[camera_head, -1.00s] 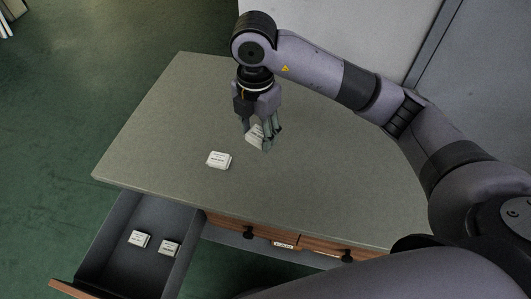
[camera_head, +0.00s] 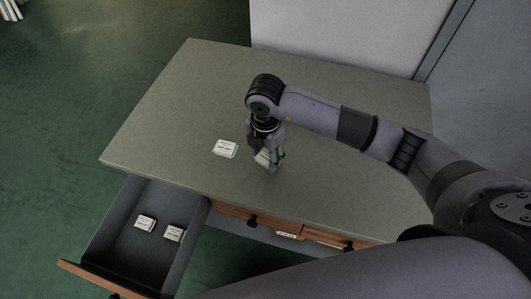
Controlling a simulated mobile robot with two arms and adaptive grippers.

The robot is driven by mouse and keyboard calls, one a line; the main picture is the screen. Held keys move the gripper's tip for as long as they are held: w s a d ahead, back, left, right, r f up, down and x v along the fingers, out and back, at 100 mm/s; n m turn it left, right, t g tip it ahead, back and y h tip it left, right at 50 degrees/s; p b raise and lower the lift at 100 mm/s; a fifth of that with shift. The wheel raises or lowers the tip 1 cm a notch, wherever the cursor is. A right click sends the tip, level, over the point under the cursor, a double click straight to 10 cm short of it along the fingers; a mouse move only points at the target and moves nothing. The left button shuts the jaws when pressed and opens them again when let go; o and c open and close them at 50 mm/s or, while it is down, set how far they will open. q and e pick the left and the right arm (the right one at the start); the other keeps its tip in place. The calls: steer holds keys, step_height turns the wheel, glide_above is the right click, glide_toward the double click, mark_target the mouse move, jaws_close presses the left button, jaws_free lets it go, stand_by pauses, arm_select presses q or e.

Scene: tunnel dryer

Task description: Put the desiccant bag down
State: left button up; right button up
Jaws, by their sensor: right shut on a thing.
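My right gripper (camera_head: 272,166) is shut on a white desiccant bag (camera_head: 262,157), which is partly hidden by the fingers. The gripper points down at the table top (camera_head: 330,185), and the held bag is tilted. I cannot tell whether it touches the surface. Another white bag (camera_head: 225,148) with dark print lies flat on the table, just left of the gripper and apart from it. My left gripper does not show.
An open drawer (camera_head: 112,226) at the table's front left holds two more white bags, one at the left (camera_head: 145,222) and one at the right (camera_head: 174,233). The table's left and back parts are clear. A pale wall panel (camera_head: 330,35) stands behind the table.

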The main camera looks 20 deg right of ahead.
mark_target(266, 158)
steer(key=shift+f, duration=0.1)
steer(key=o, duration=0.7)
steer(key=shift+f, duration=0.1)
steer(key=shift+c, duration=0.2)
steer(key=o, duration=0.5)
steer(key=shift+c, duration=0.2)
steer(key=shift+r, duration=0.75)
step_height(266, 158, up, 11)
steer(key=b, duration=0.1)
